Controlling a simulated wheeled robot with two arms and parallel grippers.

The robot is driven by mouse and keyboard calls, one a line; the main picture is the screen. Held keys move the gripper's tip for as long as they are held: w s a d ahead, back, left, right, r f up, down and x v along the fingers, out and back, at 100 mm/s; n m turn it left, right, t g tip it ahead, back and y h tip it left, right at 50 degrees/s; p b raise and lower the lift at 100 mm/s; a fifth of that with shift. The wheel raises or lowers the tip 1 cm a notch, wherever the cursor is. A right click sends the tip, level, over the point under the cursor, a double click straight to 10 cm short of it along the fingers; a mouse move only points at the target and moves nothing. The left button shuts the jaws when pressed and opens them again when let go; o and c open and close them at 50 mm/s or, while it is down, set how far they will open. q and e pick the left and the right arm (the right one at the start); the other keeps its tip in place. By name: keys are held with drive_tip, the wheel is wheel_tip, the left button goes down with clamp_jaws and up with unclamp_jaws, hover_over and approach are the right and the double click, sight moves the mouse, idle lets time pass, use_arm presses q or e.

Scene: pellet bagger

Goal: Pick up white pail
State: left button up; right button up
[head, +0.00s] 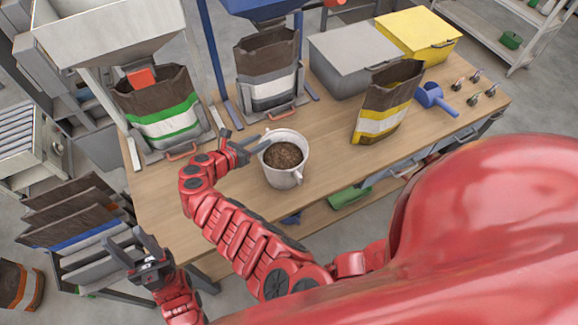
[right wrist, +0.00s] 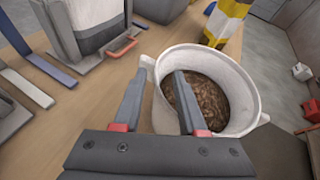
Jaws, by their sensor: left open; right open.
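The white pail (head: 284,172) stands upright on the wooden bench, filled with dark brown pellets. It also shows in the right wrist view (right wrist: 246,92), with a lug on its rim. My right gripper (head: 256,141) is open at the pail's left rim. In the right wrist view the fingers (right wrist: 160,92) appear to straddle the rim, one outside and one over the inside; I cannot tell whether they touch it. My left gripper (head: 139,256) is open and empty, low at the left, off the bench and away from the pail.
On the bench (head: 330,155) are a green-striped bag (head: 165,124), a grey-striped bag (head: 268,88), a yellow-striped bag (head: 384,121), a blue scoop (head: 431,96), a grey bin (head: 346,54) and a yellow bin (head: 418,32). A rack of folded bags (head: 75,222) stands left of the bench.

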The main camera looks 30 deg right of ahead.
drive_tip(key=x, duration=0.2)
drive_tip(key=shift+w+d+f, duration=0.1)
drive_tip(key=shift+w+d, duration=0.05)
drive_tip(key=shift+d, duration=0.05)
drive_tip(key=shift+s+a+r, duration=0.25)
drive_tip(key=shift+a, duration=0.05)
drive_tip(key=shift+c, duration=0.7)
drive_tip(key=shift+s+a+r, duration=0.1)
drive_tip(key=shift+a, duration=0.1)
drive_tip(key=shift+c, duration=2.5)
drive_tip(key=shift+d, duration=0.2)
clamp_jaws()
drive_tip(key=shift+a+f, duration=0.1)
drive_tip(key=shift+f, duration=0.15)
